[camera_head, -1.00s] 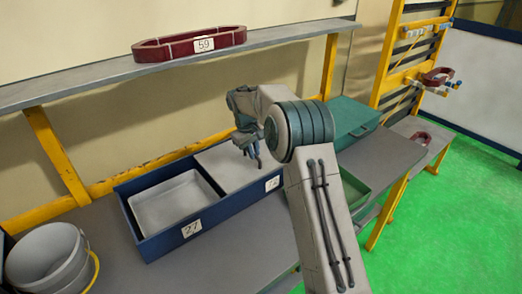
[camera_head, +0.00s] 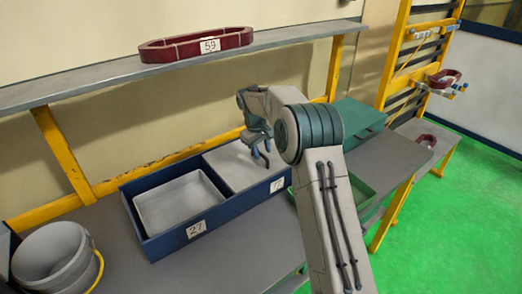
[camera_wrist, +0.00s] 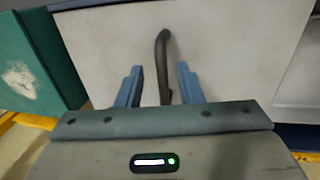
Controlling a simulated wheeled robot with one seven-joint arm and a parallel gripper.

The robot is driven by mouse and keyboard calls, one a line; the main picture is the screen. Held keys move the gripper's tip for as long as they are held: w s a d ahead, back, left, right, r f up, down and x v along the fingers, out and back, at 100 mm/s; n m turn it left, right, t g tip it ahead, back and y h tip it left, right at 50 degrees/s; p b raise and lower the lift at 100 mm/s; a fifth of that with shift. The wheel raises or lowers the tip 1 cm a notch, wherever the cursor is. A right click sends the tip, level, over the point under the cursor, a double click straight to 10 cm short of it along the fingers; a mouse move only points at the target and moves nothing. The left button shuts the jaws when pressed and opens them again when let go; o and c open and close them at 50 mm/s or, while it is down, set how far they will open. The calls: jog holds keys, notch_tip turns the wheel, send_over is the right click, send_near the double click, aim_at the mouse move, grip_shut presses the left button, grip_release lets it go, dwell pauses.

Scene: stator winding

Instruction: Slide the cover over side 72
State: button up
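The cover is a pale grey flat panel (camera_head: 222,160) lying over the right side of a long blue box (camera_head: 160,250). That side bears a label (camera_head: 277,185) whose 7 shows; the rest is hard to read beside my arm. The left side, marked 27 (camera_head: 195,229), is uncovered. In the wrist view the cover (camera_wrist: 235,50) fills most of the picture, with a dark curved handle (camera_wrist: 162,62) on it. My gripper (camera_wrist: 159,85) is open, one blue finger on each side of the handle, with gaps on both sides. In the head view my gripper (camera_head: 261,158) is above the cover.
A grey bucket (camera_head: 45,262) stands left of the box. A green case (camera_head: 358,122) and a green tray (camera_head: 355,190) are to the right, partly behind my arm. A shelf (camera_head: 110,80) above holds a dark red ring marked 59 (camera_head: 175,50).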

notch_tip(320, 180, up, 14)
jog(key=s+a+b, duration=0.1)
jog(key=a, duration=0.1)
jog(key=shift+s+a+f, duration=0.15)
jog(key=shift+s+f, duration=0.1)
